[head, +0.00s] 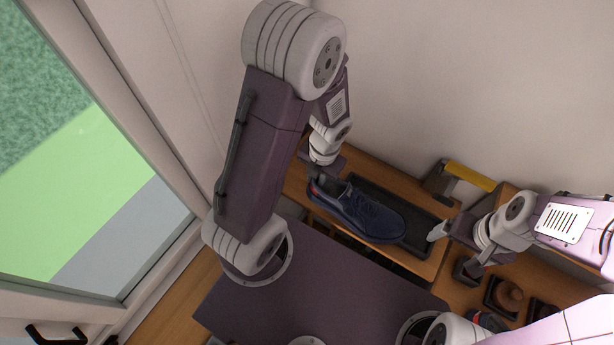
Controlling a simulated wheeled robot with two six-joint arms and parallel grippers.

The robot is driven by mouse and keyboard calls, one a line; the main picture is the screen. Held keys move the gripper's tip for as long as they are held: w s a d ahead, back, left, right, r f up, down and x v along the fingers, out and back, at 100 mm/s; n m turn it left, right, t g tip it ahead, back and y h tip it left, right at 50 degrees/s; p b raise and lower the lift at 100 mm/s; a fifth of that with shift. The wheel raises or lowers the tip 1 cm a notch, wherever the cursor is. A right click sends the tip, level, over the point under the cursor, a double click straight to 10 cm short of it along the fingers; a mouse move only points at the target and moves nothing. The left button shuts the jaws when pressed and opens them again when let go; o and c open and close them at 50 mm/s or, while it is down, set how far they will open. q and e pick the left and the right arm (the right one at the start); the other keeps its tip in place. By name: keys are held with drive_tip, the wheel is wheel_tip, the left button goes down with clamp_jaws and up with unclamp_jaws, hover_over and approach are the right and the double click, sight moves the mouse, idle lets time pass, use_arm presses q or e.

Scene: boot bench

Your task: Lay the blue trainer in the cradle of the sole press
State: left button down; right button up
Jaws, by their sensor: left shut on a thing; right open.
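The blue trainer (366,214) is dark navy with a red patch at its heel. It lies over or just above a dark shallow tray (418,222) on the wooden bench, its toe pointing right; I cannot tell whether it touches the tray. My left gripper (322,183) is shut on the trainer at its heel end, and its fingertips are partly hidden. My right gripper (452,246) is open and empty, just right of the tray. I cannot identify the sole press or its cradle for certain.
A yellow-handled tool or lever (469,175) with a dark block lies behind the tray. Brown round-topped items in dark holders (505,296) stand at the right, near my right arm. A wall closes off the back. A glazed door or window (100,170) is at the left.

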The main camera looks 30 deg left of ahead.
use_arm(q)
drive_tip(key=shift+w+d+f+b, duration=0.2)
drive_tip(key=shift+d+b, duration=0.15)
drive_tip(key=shift+b, duration=0.2)
drive_tip(key=shift+w+d+f+b, duration=0.15)
drive_tip(key=shift+d+b, duration=0.2)
drive_tip(key=shift+b, duration=0.2)
drive_tip(key=w+d+f+b, duration=0.1)
drive_tip(key=w+d, duration=0.1)
drive_tip(key=w+d+f+b, duration=0.1)
drive_tip(key=w+d+b, duration=0.1)
drive_tip(key=w+d+f+b, duration=0.2)
drive_tip(key=w+d, duration=0.1)
drive_tip(key=shift+d+f+b, duration=0.25)
drive_tip(key=shift+d+b, duration=0.1)
drive_tip(key=shift+b, duration=0.05)
drive_tip(key=shift+s+a+f, duration=0.15)
drive_tip(key=shift+s+f, duration=0.05)
drive_tip(key=shift+f, duration=0.45)
use_arm(e)
wheel_tip(320, 180, down, 7)
drive_tip(key=shift+f, duration=0.2)
drive_tip(key=shift+s+d, duration=0.1)
